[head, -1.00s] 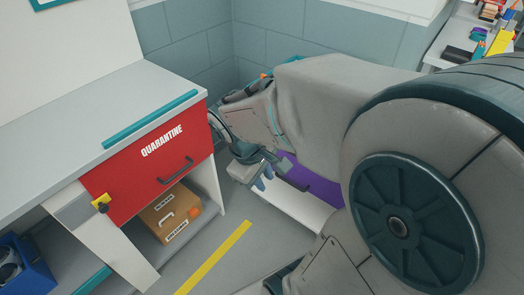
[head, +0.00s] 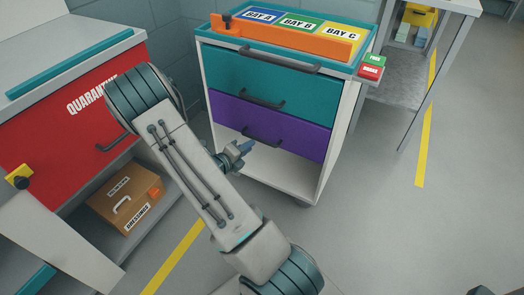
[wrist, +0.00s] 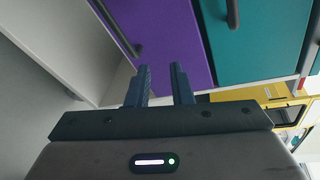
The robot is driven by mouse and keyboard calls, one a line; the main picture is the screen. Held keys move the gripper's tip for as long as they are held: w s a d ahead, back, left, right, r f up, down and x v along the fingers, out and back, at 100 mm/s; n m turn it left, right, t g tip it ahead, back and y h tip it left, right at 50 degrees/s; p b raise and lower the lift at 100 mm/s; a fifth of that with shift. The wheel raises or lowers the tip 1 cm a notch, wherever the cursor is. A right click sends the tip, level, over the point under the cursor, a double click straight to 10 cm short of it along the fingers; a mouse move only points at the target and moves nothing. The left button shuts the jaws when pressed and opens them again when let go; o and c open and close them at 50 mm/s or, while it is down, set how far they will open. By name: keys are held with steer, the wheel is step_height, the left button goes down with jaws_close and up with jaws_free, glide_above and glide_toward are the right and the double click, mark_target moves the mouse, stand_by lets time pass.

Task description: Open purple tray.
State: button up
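The purple tray (head: 295,130) is a drawer in a white cart, below a teal drawer (head: 290,85). Its front looks flush with the cart, and it has a dark bar handle (head: 262,138). My gripper (head: 243,150) is just in front of the purple tray, near the left end of the handle. In the wrist view my gripper (wrist: 161,78) is open, with a clear gap between its two blue fingers. The purple front (wrist: 172,40) lies beyond the fingertips, and its handle (wrist: 122,32) is up and left of them. The fingers look empty and apart from the handle.
An orange rail (head: 285,38) and labelled bays top the cart. The space under the purple tray is open. At left stand the red quarantine drawer (head: 65,125) and a brown box (head: 126,198) on a low shelf.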

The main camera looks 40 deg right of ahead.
mark_target(261, 141)
step_height(261, 141, down, 7)
steer(key=w+n+t+b, duration=0.2)
steer(key=n, duration=0.3)
steer(key=shift+n+y, duration=0.3)
steer(key=b+x, duration=0.1)
steer(key=x, duration=0.3)
steer(key=b+x, duration=0.1)
steer(key=x, duration=0.4)
steer(key=b+x, duration=0.1)
steer(key=x, duration=0.3)
steer(key=shift+w+d+b, duration=0.25)
steer(key=shift+w+b, duration=0.1)
steer(key=shift+w, duration=0.1)
steer(key=shift+t, duration=0.3)
jaws_close()
